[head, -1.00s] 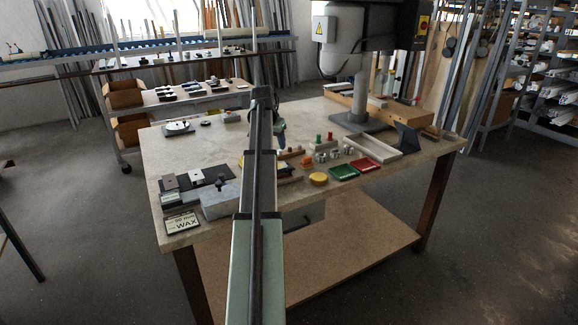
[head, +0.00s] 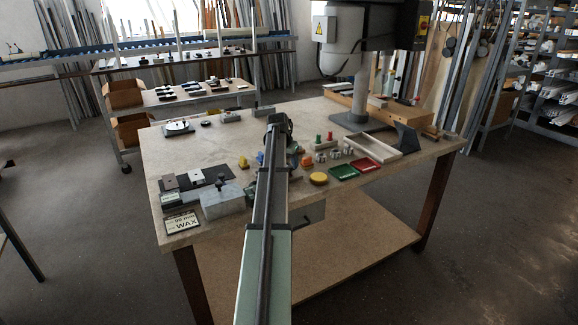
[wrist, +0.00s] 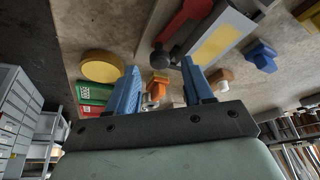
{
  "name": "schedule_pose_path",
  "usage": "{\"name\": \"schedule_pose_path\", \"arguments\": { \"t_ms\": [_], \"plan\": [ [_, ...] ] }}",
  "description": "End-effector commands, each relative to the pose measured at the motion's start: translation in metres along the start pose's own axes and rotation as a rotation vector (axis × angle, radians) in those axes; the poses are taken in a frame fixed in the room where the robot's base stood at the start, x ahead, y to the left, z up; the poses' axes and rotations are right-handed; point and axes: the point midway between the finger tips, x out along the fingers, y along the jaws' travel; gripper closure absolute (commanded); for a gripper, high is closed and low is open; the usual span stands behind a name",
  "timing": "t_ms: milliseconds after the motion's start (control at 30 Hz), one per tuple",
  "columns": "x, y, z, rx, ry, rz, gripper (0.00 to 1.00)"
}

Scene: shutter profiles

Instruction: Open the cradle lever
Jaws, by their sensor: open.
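In the wrist view, a red lever (wrist: 185,22) with a dark knob (wrist: 160,58) at its end lies beside a grey metal block with a yellow pad (wrist: 215,45), which I take to be the cradle. My gripper (wrist: 159,66) is open, with its blue fingers apart. The knob appears between the fingertips in the picture; I cannot tell how far beyond them it is, and no contact is clear. In the head view my arm hides the lever and most of the gripper.
A yellow round tin (head: 318,178) and green (head: 343,172) and red (head: 367,165) cards lie right of my arm. A shallow tray (head: 374,150) is farther right.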

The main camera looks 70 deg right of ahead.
Motion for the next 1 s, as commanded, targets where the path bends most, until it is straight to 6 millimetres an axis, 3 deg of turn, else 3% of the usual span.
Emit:
{"name": "schedule_pose_path", "arguments": {
  "t_ms": [200,600,1000],
  "plan": [
    [0.019,0.0,0.0,0.0,0.0,0.0,0.49],
    [0.023,0.0,0.0,0.0,0.0,-0.001,0.5],
    [0.023,0.0,0.0,0.0,0.0,0.0,0.88]
  ]
}}
